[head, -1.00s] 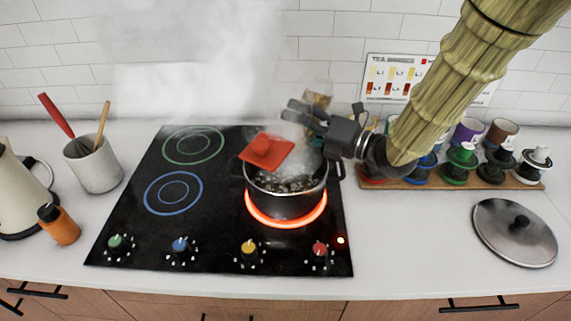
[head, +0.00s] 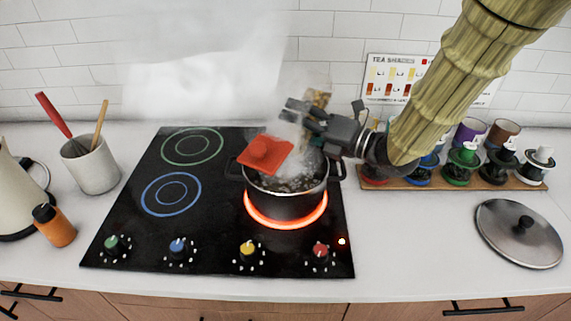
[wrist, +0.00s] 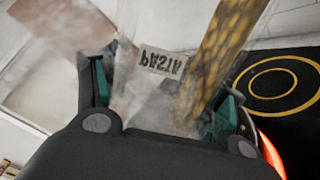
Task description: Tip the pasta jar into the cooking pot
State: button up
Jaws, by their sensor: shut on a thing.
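My gripper (head: 300,116) is shut on the pasta jar, a clear jar marked PASTA (wrist: 161,62) in the wrist view, with the lettering upside down. The jar is tilted above the cooking pot. Yellow-brown pasta (wrist: 215,50) shows in the jar at right in the wrist view, and at its upper end in the head view (head: 318,98). A red square lid (head: 265,153) is at the jar's lower end, over the pot's left side; I cannot tell how it is attached. The black cooking pot (head: 287,205) holds bubbling dark water on the glowing burner. Steam blurs the jar.
The black hob (head: 130,220) has free room left of the pot. A rack of coloured cups (head: 463,160) stands right. A pot lid (head: 518,233) lies on the right counter. A utensil crock (head: 91,165), orange bottle (head: 54,226) and kettle (head: 15,195) stand left.

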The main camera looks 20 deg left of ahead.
jog(key=shift+s+r+n+b, duration=0.2)
jog(key=shift+s+n+b, duration=0.45)
jog(key=shift+b, duration=1.15)
jog(key=shift+w+r, duration=0.15)
jog(key=shift+w, duration=0.05)
jog(key=shift+r+p, duration=0.2)
jog(key=shift+p, duration=0.65)
jog(key=shift+w+m+p, duration=0.2)
jog(key=shift+m+p, duration=0.05)
jog(key=shift+p, duration=0.3)
jog(key=p, duration=0.1)
jog(key=w+m+p, duration=0.1)
jog(key=p, duration=0.1)
jog(key=shift+f+m, duration=0.3)
jog(key=shift+w+f, duration=0.1)
jog(key=shift+f, duration=0.3)
jog(key=shift+d+r+p, duration=0.1)
jog(key=shift+p, duration=0.3)
jog(key=shift+m, duration=0.3)
